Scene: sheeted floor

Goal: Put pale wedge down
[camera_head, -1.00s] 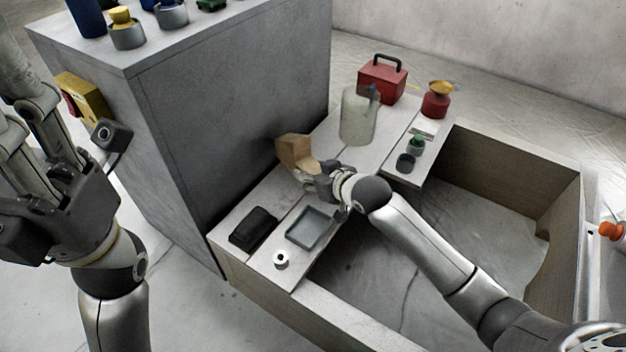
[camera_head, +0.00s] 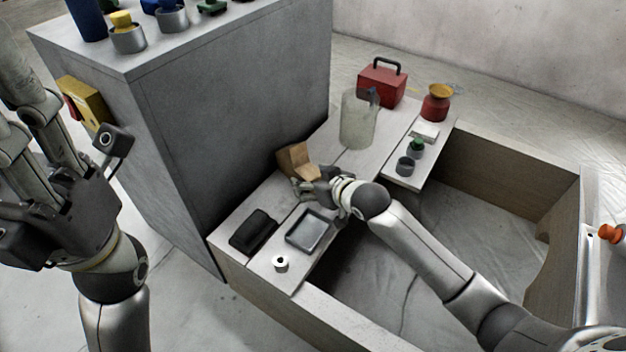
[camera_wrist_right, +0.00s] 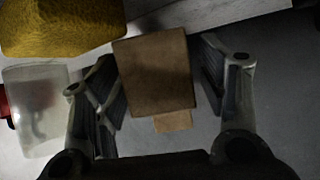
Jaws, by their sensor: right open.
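The pale wedge (camera_head: 294,158) is a tan block that sits on the bench at the foot of the grey cabinet. My right gripper (camera_head: 301,184) is at its near side. In the right wrist view the wedge (camera_wrist_right: 157,75) lies between the two spread fingers of the right gripper (camera_wrist_right: 160,90), with visible gaps on both sides. The right gripper is open. Its fingers partly hide the wedge's lower part in the head view. My left gripper (camera_head: 28,140) is raised at the left edge, apart from the bench; its opening is unclear.
A translucent container (camera_head: 358,120) stands behind the wedge, with a red toolbox (camera_head: 382,84) and a red pot (camera_head: 436,104) beyond. A grey tray (camera_head: 309,232), a black case (camera_head: 253,231) and a white ring (camera_head: 281,263) lie nearer. The tall grey cabinet (camera_head: 230,110) blocks the left.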

